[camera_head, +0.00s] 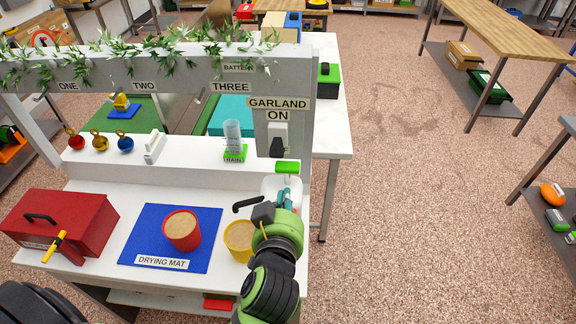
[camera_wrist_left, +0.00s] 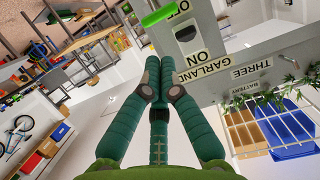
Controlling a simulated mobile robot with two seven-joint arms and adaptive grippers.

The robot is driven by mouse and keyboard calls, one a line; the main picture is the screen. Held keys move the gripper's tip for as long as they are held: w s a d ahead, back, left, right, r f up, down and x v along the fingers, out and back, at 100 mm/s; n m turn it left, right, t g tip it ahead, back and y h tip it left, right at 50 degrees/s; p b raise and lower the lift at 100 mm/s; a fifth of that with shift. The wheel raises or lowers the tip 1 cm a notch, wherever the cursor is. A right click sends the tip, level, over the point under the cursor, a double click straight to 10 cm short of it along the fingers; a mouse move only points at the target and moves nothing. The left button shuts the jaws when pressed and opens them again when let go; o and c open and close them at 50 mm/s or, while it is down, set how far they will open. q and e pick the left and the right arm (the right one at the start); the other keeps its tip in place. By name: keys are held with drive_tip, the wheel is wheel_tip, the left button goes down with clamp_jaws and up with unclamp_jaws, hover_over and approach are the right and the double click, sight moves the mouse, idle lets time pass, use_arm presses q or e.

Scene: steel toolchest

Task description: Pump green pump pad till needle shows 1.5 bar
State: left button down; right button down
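A small green pad (camera_head: 287,167), which looks like the pump pad, is just below the garland switch at the bench's right end. A green piece, apparently the same pad, shows at the top of the left wrist view (camera_wrist_left: 158,14). My left gripper (camera_head: 284,192) is just in front of the pad, over a white basin-like part. In the left wrist view its teal fingers (camera_wrist_left: 160,80) meet at the tips, with nothing visible between them. I cannot tell whether they touch the pad. No gauge or needle can be made out. My right gripper is not in view.
The garland switch (camera_head: 278,143) and a clear rain tube (camera_head: 233,135) stand behind. A yellow pot (camera_head: 239,236) is close to my left arm. A red pot (camera_head: 182,229) stands on the blue drying mat (camera_head: 139,240). A red toolbox (camera_head: 75,212) is at the left.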

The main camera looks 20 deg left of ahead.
sight(287, 168)
use_arm(q)
drive_tip(key=shift+w+a+r, duration=0.15)
drive_tip(key=shift+a+r, duration=0.05)
drive_tip(key=shift+r, duration=0.45)
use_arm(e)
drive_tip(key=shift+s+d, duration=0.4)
